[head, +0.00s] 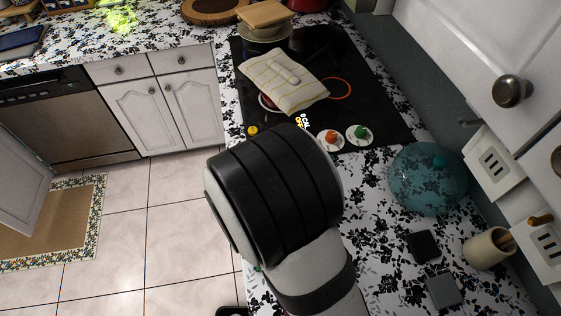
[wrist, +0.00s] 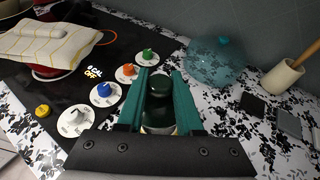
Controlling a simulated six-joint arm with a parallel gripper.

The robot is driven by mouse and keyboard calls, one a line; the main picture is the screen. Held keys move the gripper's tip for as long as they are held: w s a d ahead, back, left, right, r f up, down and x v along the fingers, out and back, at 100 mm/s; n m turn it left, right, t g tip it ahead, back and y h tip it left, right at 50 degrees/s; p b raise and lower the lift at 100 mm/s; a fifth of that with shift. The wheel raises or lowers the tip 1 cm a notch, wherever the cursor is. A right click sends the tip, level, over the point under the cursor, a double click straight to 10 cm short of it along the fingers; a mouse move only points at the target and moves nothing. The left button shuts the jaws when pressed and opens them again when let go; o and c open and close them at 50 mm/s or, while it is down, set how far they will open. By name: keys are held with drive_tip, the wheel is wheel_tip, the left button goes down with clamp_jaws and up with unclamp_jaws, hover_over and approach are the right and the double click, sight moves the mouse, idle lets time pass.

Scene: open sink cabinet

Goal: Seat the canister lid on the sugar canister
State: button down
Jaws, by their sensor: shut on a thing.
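I cannot make out the sugar canister for certain in either view. In the head view my own arm hides the gripper and what it holds.
A teal glass dome (head: 428,180) stands right of my arm, near the wall. A utensil crock (head: 488,249) and dark coasters (head: 424,246) lie nearer. The black cooktop (head: 375,105) has knobs along its front edge and a folded towel (head: 284,82) on it.

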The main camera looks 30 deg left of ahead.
drive_tip(key=shift+w+d, duration=0.15)
drive_tip(key=shift+d, duration=0.35)
drive_tip(key=shift+f, duration=0.25)
wheel_tip(320, 180, down, 7)
drive_tip(key=shift+f, duration=0.1)
idle(0.4)
drive_tip(key=shift+c, duration=2.4)
unclamp_jaws()
drive_tip(key=v, duration=1.5)
drive_tip(key=shift+s, duration=0.35)
